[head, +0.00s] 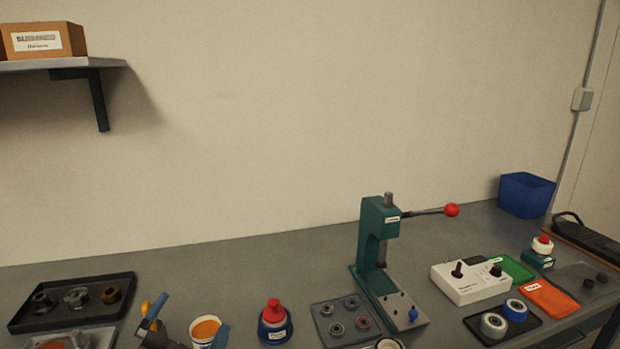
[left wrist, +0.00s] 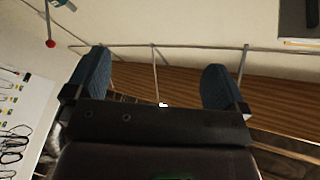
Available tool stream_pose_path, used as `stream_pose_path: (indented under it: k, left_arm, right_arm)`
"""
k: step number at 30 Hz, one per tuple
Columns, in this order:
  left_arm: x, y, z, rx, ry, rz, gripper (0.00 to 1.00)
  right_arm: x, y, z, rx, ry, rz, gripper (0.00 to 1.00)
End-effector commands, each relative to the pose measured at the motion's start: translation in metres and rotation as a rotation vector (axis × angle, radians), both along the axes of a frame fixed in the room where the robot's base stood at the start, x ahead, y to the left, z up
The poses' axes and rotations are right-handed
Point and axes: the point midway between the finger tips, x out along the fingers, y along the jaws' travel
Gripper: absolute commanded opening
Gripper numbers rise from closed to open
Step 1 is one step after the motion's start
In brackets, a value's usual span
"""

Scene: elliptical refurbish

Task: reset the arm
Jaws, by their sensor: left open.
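My left gripper (head: 190,322) is at the bottom left of the head view, cut by the lower edge, with blue finger pads. In the left wrist view its two blue fingers (left wrist: 156,82) stand wide apart with nothing held between them. In the head view a white cup with orange contents (head: 205,329) appears between the pads; the wrist view shows no cup there. Most of the left arm is out of frame. My right gripper is in neither view.
The grey bench (head: 260,255) holds a dark parts tray (head: 75,318), a red-capped bottle (head: 274,325), a bearing plate (head: 345,335), a green press (head: 371,240) with red-knobbed lever, a white control box (head: 470,280) and a blue bin (head: 525,194). The bench's back strip is clear.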

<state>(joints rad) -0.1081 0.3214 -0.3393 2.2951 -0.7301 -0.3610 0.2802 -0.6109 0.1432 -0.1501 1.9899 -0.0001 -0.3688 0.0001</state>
Motion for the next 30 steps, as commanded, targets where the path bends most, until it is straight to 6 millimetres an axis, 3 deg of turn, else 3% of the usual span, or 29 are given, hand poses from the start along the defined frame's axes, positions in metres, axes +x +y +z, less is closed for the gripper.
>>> stream_pose_path:
  k: [6,12,15,21,30]
  left_arm:
    - [-0.029,0.06,-0.073,-0.169,0.399,0.259,1.0]
    - [-0.086,0.092,-0.141,-0.283,0.797,0.426,1.0]
    - [-0.116,0.098,-0.165,-0.32,0.967,0.472,1.0]
    - [-0.161,0.101,-0.191,-0.36,1.196,0.512,1.0]
    - [-0.211,0.098,-0.21,-0.398,1.429,0.527,1.0]
  right_arm:
    - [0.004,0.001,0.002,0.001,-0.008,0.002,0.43]
    - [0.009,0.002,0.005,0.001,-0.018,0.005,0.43]
    - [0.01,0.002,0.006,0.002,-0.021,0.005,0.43]
    - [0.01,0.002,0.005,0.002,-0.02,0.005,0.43]
    - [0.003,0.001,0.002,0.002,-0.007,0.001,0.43]
